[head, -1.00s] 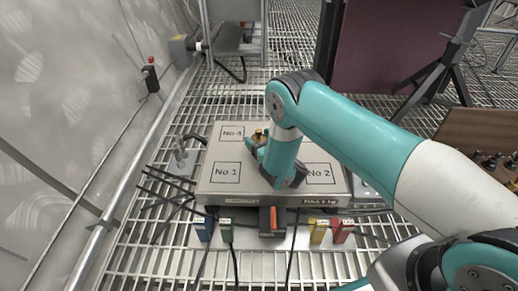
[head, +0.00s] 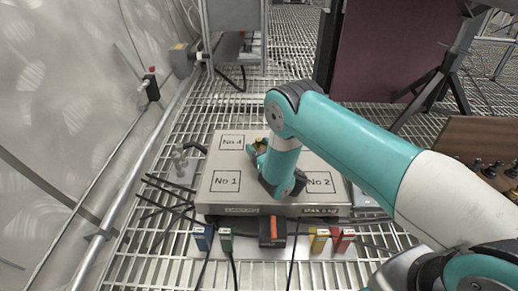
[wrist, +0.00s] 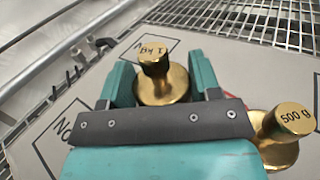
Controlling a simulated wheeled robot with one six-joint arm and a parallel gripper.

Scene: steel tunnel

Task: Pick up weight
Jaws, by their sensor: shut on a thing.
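A brass weight marked 1 kg (wrist: 160,80) stands between the two fingers of my gripper (wrist: 160,85) in the wrist view. The fingers are shut on it. It shows small in the head view (head: 260,144), partly hidden by my gripper (head: 258,152). A second brass weight, marked 500 g (wrist: 283,135), stands beside my gripper at the right in the wrist view; my arm hides it in the head view. A grey box (head: 240,199) with marked squares lies under my gripper. I cannot tell whether the held weight touches the box.
Blue, green, yellow and red connectors (head: 319,240) with cables stand along the box's front. A grey pipe (head: 105,225) runs along the left wall. Metal grating lies around the box.

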